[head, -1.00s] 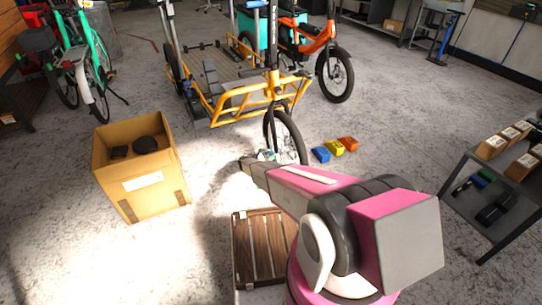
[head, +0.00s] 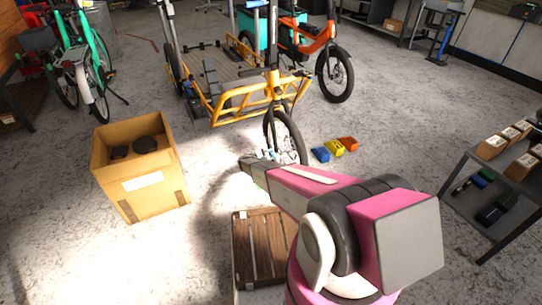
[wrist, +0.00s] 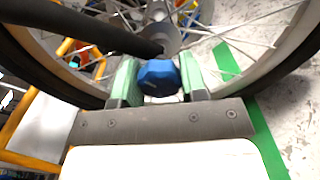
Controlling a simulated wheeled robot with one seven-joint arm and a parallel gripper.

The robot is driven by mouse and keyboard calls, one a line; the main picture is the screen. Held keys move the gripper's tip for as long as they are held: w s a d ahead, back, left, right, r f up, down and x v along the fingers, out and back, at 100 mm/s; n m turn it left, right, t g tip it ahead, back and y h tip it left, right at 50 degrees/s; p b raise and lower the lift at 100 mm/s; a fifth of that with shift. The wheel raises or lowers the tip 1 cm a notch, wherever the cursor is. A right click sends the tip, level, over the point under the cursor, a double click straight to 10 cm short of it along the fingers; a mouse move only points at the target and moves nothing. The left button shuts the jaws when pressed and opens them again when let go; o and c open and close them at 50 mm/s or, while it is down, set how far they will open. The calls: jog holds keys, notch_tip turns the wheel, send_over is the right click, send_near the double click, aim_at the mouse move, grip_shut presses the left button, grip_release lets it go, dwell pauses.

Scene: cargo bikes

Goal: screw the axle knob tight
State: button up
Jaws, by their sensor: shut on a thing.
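The axle knob (wrist: 158,78) is a blue faceted knob at the wheel's hub in the wrist view. My gripper (wrist: 158,80) has its two green fingers on either side of the knob and is shut on it. The dark fork leg (wrist: 85,27) comes in from the upper left and ends just above the knob. The grey hub and spokes show behind. In the head view the front wheel (head: 290,140) of the yellow cargo bike (head: 235,102) stands upright beyond my arm.
A cardboard box (head: 155,200) with dark items stands at the left. A wooden crate (head: 243,255) lies below my arm. Blue, yellow and orange blocks (head: 334,149) lie right of the wheel. A shelf (head: 490,205) stands at the right. Open floor lies between.

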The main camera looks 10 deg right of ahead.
jog(key=o, duration=0.9)
jog(key=v, duration=1.1)
jog(key=shift+d, duration=0.1)
jog(key=shift+r, duration=0.1)
